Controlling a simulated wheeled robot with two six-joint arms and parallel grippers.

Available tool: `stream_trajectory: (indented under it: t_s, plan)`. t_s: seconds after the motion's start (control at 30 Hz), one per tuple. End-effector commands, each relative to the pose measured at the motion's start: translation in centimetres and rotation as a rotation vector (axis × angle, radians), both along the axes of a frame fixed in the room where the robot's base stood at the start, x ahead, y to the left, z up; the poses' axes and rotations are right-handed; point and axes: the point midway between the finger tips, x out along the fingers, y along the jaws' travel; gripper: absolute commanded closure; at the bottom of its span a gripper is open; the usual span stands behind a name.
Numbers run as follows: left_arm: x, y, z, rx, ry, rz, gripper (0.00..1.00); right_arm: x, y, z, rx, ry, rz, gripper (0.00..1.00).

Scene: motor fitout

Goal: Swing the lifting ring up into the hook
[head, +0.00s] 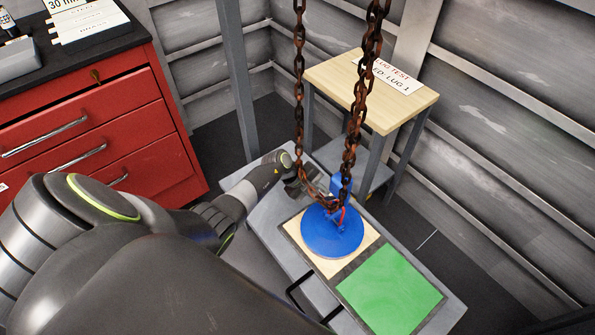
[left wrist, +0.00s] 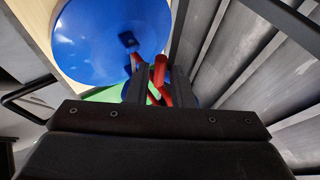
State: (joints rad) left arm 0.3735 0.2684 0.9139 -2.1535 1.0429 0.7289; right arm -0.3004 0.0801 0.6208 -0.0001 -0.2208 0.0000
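The blue round motor (head: 332,234) sits on the bench with its flat top up; its blue disc (left wrist: 105,35) fills the upper left of the left wrist view. The red lifting ring (head: 342,214) stands raised at the motor's blue bracket, close under the chain; it also shows in the left wrist view (left wrist: 160,73). My left gripper (left wrist: 160,88) has its two dark fingers on either side of a red bar of the ring, which fills the narrow gap. In the head view the chain partly hides the fingertips. The hook cannot be made out clearly among the rusty links. My right gripper is out of view.
Two rusty chain strands (head: 361,95) hang over the motor. The grey bench (head: 262,208) carries a pale pad and a green pad (head: 390,290). A wooden table (head: 330,75) with a sign stands behind. A red drawer cabinet (head: 90,140) is at the left.

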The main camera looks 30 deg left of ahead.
Motion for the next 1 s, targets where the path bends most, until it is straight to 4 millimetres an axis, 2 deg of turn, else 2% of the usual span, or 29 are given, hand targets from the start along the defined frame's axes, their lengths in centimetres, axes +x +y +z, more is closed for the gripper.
stream_trajectory:
  t_s: [0.03, 0.13, 0.6, 0.8, 1.0]
  plan:
    - [-0.4, 0.7, 1.1, 0.002, -0.001, 0.000, 0.80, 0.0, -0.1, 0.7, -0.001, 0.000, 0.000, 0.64]
    - [-1.1, 1.7, 2.6, 0.002, 0.000, 0.000, 0.80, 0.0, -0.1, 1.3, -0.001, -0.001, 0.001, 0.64]
    - [-4.4, 6.6, 9.4, 0.003, 0.000, -0.001, 0.80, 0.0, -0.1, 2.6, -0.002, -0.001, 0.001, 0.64]
    - [-5.0, 7.6, 10.9, 0.000, 0.000, 0.000, 0.80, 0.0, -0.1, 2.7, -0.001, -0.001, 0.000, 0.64]
    - [-5.2, 7.8, 11.1, 0.000, 0.001, -0.001, 0.80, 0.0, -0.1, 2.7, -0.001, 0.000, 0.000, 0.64]
